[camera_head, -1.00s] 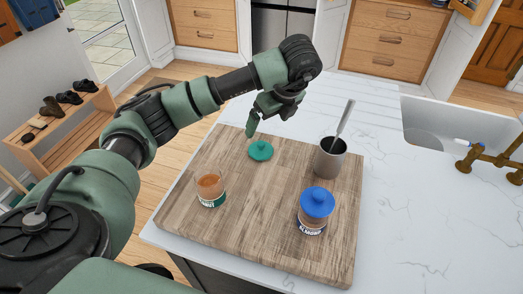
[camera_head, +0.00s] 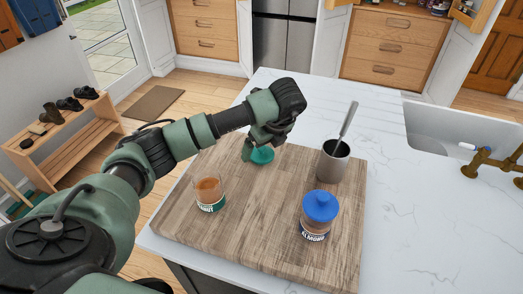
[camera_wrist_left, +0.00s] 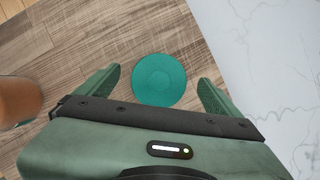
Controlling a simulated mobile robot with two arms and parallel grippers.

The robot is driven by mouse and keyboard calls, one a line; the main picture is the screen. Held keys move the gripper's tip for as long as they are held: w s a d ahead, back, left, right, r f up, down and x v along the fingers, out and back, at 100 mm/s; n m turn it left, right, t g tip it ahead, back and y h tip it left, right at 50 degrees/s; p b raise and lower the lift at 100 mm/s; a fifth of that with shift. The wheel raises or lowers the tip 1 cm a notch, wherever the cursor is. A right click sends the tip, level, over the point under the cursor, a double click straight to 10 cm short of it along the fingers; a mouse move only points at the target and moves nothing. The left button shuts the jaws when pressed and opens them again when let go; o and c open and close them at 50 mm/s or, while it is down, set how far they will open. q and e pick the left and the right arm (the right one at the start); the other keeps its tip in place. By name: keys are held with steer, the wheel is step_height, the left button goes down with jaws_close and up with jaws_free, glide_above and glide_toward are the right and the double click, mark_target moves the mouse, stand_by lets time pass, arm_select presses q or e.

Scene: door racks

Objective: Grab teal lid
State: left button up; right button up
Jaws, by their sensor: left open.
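The teal lid (camera_head: 263,156) lies on the wooden board near its far edge. It is partly hidden by my left gripper (camera_head: 258,152) in the head view. In the left wrist view the round teal lid (camera_wrist_left: 158,80) shows between the two green fingers of my left gripper (camera_wrist_left: 158,88). The fingers are spread wide, with a gap on each side of the lid. I cannot tell how high the fingertips are above the board. My right gripper is in neither view.
An open jar (camera_head: 209,193) stands on the board (camera_head: 262,215) at left. A blue-lidded almond jar (camera_head: 317,215) stands at front right. A grey cup (camera_head: 332,162) with a utensil stands right of the lid. A sink (camera_head: 450,130) is set into the white counter.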

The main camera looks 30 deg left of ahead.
arm_select(q)
steer(key=shift+a+f, duration=0.1)
steer(key=shift+f, duration=0.35)
steer(key=shift+w, duration=0.1)
steer(key=shift+c, duration=0.2)
steer(key=c, duration=1.4)
steer(key=shift+r, duration=0.1)
